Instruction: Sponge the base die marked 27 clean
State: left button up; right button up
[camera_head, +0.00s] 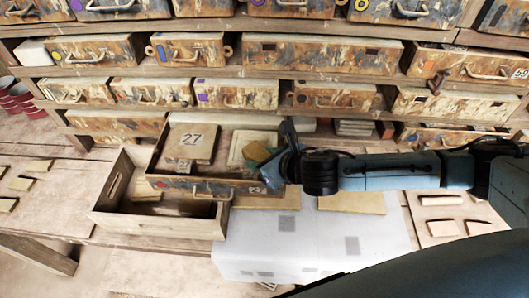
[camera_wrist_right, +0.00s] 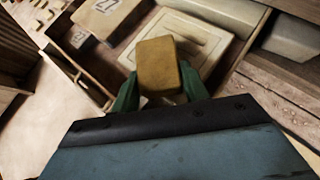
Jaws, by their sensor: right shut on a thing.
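My right gripper (camera_head: 266,163) is over the right part of a pulled-out drawer (camera_head: 215,187). It is shut on a tan sponge (camera_wrist_right: 158,66), held between its green fingers in the right wrist view. The block marked 27 (camera_head: 191,143) lies in the left part of the drawer; its label also shows at the top of the wrist view (camera_wrist_right: 106,5). A pale square plate with a raised rim (camera_head: 240,147) lies to its right, partly behind the sponge and gripper. I cannot tell whether the sponge touches the plate. My left gripper is out of view.
A wooden box (camera_head: 158,225) stands below the drawer at its left. A pale sheet (camera_head: 315,240) covers the bench in front. Shelves of paint-stained drawers (camera_head: 325,55) fill the back. Red cups (camera_head: 18,98) stand far left.

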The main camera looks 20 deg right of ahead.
jog(key=shift+w+r, duration=0.1)
jog(key=shift+r, duration=0.55)
jog(key=shift+r, duration=1)
jog(key=s+a, duration=0.3)
jog(key=s, duration=0.5)
jog(key=s+a, duration=0.3)
jog(key=s, duration=0.4)
jog(key=shift+s+a, duration=0.25)
jog(key=shift+s, duration=0.1)
dwell(0.3)
